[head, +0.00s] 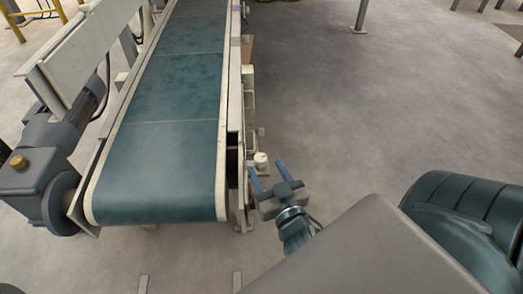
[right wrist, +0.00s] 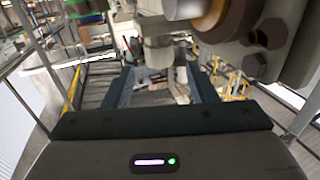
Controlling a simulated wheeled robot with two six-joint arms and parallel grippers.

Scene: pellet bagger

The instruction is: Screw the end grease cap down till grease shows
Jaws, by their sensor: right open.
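The end grease cap (head: 261,159) is a small pale cylinder on the right side of the conveyor's near end. In the right wrist view a pale cap (right wrist: 158,50) stands just beyond the fingers, roughly centred between them, with a narrower stem below it. My right gripper (head: 268,174) is open and empty, its two blue fingers pointing at the cap from the near side. The fingers also show in the right wrist view (right wrist: 157,80), apart from the cap. I see no grease at the cap. My left gripper is not in view.
The teal conveyor belt (head: 165,150) runs away from me, with a pale side frame (head: 235,90). A grey motor gearbox (head: 40,180) sits at its left. A round bearing housing (right wrist: 225,15) is close above the gripper. Grey floor (head: 330,130) right of the conveyor is clear.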

